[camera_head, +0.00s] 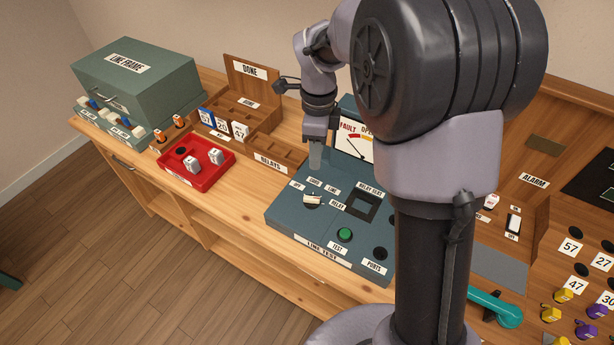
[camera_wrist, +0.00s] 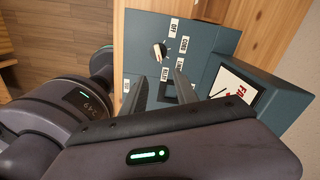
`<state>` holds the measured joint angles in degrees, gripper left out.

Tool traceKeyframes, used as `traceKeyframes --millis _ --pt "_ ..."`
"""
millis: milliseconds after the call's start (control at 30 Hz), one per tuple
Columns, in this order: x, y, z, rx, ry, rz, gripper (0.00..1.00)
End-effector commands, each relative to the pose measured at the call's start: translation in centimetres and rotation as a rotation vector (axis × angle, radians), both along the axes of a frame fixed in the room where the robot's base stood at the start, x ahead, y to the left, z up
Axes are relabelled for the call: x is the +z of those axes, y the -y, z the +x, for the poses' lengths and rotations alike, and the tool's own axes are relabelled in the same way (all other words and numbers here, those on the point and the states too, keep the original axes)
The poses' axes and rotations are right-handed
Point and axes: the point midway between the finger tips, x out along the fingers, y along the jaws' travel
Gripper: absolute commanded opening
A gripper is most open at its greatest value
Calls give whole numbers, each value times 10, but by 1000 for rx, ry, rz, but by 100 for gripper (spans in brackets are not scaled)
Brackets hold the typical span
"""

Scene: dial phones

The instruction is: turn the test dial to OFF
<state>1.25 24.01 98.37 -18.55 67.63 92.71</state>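The test dial is a cream knob (camera_head: 312,198) on the sloped top of the grey-green line test box (camera_head: 287,217). It also shows in the wrist view (camera_wrist: 159,50). Labels OFF, CORD, LINE and RELAY stand around it. The OFF label (camera_head: 297,186) is to the knob's upper left in the head view. Which label the knob points to is too small to tell. My gripper (camera_head: 315,165) hangs over the back left of the box, apart from the dial. In the wrist view its two fingers (camera_wrist: 159,78) are spread with nothing between them.
On the box are a green TEST button (camera_head: 344,235), a dark relay seat (camera_head: 361,207) and dark ports. A fault meter (camera_head: 352,138) stands behind. A teal handset (camera_head: 497,308) lies right.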

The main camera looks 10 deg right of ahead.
Motion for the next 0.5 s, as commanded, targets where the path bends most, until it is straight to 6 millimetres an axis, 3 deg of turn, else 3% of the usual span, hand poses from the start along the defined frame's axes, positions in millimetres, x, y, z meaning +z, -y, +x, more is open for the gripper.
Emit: traceKeyframes --millis 300,500 --pt "-96 0 -2 1 -5 1 35" --pt "-146 0 -1 2 -2 1 35"
